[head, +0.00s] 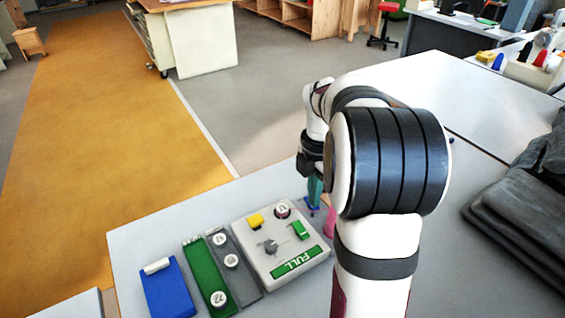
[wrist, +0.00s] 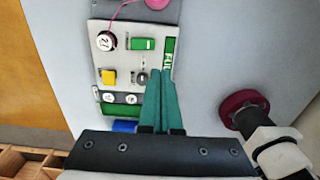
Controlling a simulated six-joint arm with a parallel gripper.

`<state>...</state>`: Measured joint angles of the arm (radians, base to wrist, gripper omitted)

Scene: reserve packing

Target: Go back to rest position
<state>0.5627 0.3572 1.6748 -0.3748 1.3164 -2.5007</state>
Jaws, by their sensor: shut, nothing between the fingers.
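My gripper (head: 313,205) has teal fingers and points down over the table, at the right edge of a pale panel (head: 262,280). My arm partly hides it in the head view. In the wrist view the fingers of my gripper (wrist: 161,75) lie together, with nothing between them. Their tips overlap the panel's edge by the green FULL label (wrist: 169,52); I cannot tell how high they are above it. The panel carries a yellow block (head: 255,220), a green block (head: 299,230), a grey knob (head: 270,246) and a round numbered token (head: 282,211).
Left of the panel lie a grey strip (head: 243,270) with round tokens, a green strip (head: 200,266) and a blue box (head: 167,290). Dark folded cloth (head: 520,215) lies at the right. A pink object with a cord (wrist: 157,4) shows above the panel.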

